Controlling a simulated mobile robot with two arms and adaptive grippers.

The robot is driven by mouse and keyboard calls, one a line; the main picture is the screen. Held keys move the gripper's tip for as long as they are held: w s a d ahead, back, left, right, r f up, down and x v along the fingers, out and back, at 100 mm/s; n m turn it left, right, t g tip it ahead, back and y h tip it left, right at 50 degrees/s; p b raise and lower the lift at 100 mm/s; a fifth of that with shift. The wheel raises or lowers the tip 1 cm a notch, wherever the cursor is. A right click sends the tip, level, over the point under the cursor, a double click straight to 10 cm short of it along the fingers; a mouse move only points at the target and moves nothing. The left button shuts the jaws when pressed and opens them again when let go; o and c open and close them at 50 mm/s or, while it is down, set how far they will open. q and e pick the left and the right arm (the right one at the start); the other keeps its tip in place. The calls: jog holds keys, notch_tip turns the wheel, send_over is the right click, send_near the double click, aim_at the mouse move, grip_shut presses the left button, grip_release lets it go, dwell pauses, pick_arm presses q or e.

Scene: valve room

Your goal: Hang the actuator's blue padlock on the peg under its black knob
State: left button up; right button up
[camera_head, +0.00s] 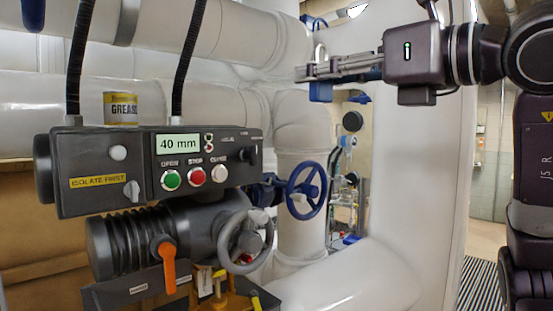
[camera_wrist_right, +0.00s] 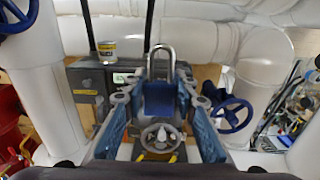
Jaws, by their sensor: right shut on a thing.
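My right gripper (camera_head: 306,72) reaches in from the right at the upper middle of the head view. It is shut on a blue padlock (camera_head: 320,92), whose silver shackle stands up above the fingers. The right wrist view shows the padlock (camera_wrist_right: 158,98) between the two fingers, shackle upward. The grey actuator (camera_head: 90,150) is at the left, below and apart from the padlock. A dark knob (camera_head: 252,156) shows at the right end of its control box. I cannot make out the peg under it. My left gripper is not in view.
A yellow grease can (camera_head: 121,108) stands on the actuator's box, between two black cables. A grey handwheel (camera_head: 245,241) and an orange lever (camera_head: 167,266) are below. A blue handwheel (camera_head: 306,190) is right of the actuator. White pipes run behind; open air lies between padlock and box.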

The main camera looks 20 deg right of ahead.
jog(key=shift+w+f, duration=0.1)
jog(key=shift+w, duration=0.1)
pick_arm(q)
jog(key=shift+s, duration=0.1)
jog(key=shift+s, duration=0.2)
pick_arm(e)
jog(key=shift+s, duration=0.2)
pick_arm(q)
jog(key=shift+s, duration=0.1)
